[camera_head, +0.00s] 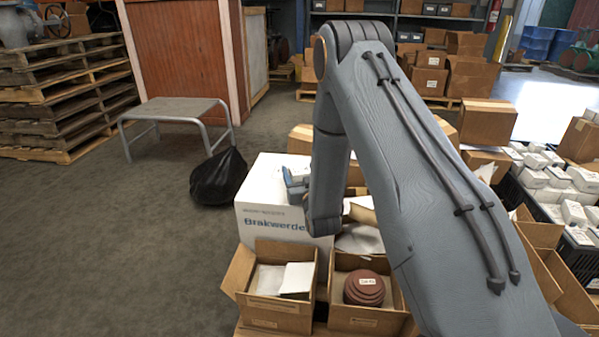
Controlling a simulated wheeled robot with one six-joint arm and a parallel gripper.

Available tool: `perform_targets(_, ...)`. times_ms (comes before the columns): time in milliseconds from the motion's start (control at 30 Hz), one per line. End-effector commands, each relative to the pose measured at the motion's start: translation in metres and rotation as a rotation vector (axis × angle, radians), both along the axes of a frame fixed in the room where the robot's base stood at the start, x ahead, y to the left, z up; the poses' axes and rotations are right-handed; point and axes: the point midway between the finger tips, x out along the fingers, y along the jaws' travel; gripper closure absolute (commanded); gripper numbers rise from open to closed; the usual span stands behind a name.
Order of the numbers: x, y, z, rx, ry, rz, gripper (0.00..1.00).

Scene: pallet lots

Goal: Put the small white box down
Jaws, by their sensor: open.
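My gripper (291,183) shows only in part, at the end of my grey arm, over the large white printed box (262,195). Its blue-grey fingers are apart. A small white box (300,172) appears right by the fingers, at the top of the large box. My arm partly covers it, and I cannot tell whether it touches the fingers. More small white boxes (558,178) fill a black crate at the right.
Open cartons stand in front, one with white packets (297,278), one with a brown round part (364,288). A black bag (218,178) and a metal-legged low table (180,108) stand left. Stacked pallets (60,95) are farther left.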

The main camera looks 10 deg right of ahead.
Motion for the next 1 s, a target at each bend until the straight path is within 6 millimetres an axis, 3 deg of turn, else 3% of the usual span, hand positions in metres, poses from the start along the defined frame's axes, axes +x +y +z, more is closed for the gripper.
perform_targets(233,-0.010,0.000,0.003,0.000,0.003,0.000,0.35)
perform_targets(700,-0.099,0.000,0.003,0.000,0.003,0.000,0.35)
perform_targets(833,-0.113,0.000,0.002,0.000,0.003,0.000,0.35)
perform_targets(1000,-0.117,0.006,0.005,0.000,0.019,0.010,0.35)
